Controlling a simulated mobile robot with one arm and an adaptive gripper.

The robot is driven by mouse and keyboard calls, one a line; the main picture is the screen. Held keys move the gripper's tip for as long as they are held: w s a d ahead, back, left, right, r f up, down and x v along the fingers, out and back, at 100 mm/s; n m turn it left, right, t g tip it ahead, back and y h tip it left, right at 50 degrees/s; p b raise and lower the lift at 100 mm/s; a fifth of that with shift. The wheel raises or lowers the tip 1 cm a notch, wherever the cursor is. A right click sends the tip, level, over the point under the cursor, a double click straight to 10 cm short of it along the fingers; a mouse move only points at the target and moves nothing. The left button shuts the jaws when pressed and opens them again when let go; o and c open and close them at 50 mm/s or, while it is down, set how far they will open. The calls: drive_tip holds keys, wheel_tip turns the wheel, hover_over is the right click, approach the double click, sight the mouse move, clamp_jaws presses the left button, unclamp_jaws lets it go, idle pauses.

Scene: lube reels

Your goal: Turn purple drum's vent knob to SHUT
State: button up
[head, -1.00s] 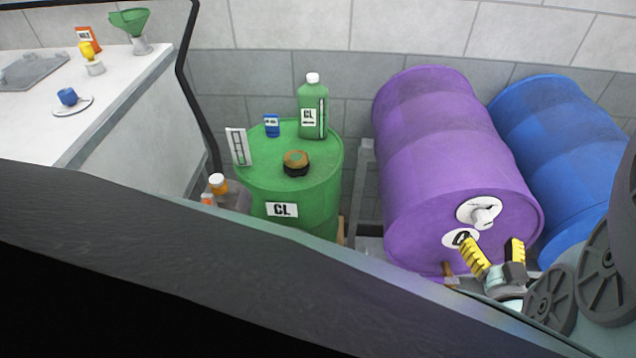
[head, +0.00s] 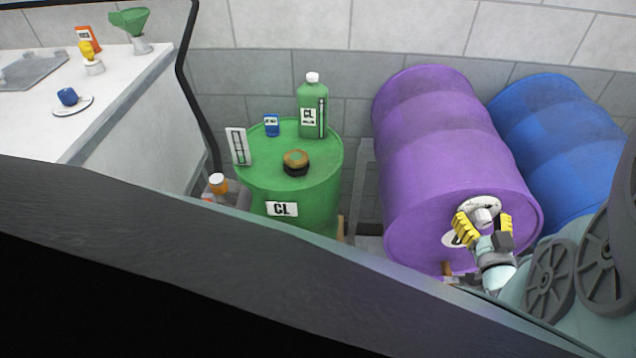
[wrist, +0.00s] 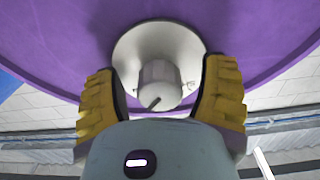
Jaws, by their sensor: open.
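The purple drum (head: 440,140) lies on its side at the right, its end facing me. Its pale vent knob (head: 482,216) sits on a round white plate on that end. My gripper (head: 482,228) has yellow pads and is open at the knob. In the wrist view, the knob (wrist: 160,85) shows between the open pads of my gripper (wrist: 160,95), with gaps on both sides. A dark line marks the knob's lower face, slanting. The SHUT marking cannot be read. A white label below the plate is partly hidden by my gripper.
A blue drum (head: 560,150) lies right of the purple one. A green drum (head: 290,195) stands at the left with a green bottle (head: 312,108) on top. A brown tap (head: 447,268) is low on the purple drum. A white counter (head: 120,95) is far left.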

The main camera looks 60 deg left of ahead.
drive_tip(key=shift+c, duration=0.4)
drive_tip(key=c, duration=1.1)
drive_tip(key=shift+f+n+b, duration=0.1)
drive_tip(key=shift+n+b, duration=0.2)
drive_tip(key=n+b, duration=0.1)
drive_tip(key=n, duration=0.1)
drive_tip(key=n+b, duration=0.1)
drive_tip(key=b, duration=0.1)
drive_tip(key=shift+f+n+b, duration=0.3)
drive_tip(key=shift+n, duration=0.1)
drive_tip(key=n+b, duration=0.4)
drive_tip(key=b, duration=0.1)
drive_tip(key=shift+d+f+b, duration=0.1)
drive_tip(key=shift+f+b, duration=0.05)
drive_tip(key=shift+b, duration=0.15)
drive_tip(key=n+b, duration=0.4)
drive_tip(key=b, duration=0.2)
drive_tip(key=shift+w+d+n, duration=0.1)
drive_tip(key=shift+w+n, duration=0.05)
drive_tip(key=shift+n, duration=0.25)
drive_tip(key=n+b, duration=0.1)
drive_tip(key=b, duration=0.1)
drive_tip(key=n+b, duration=0.2)
drive_tip(key=shift+r+n, duration=0.3)
drive_tip(key=shift+r+n+b, duration=0.15)
drive_tip(key=shift+n+b, duration=0.3)
drive_tip(key=shift+n, duration=0.05)
drive_tip(key=shift+w+d+r, duration=0.1)
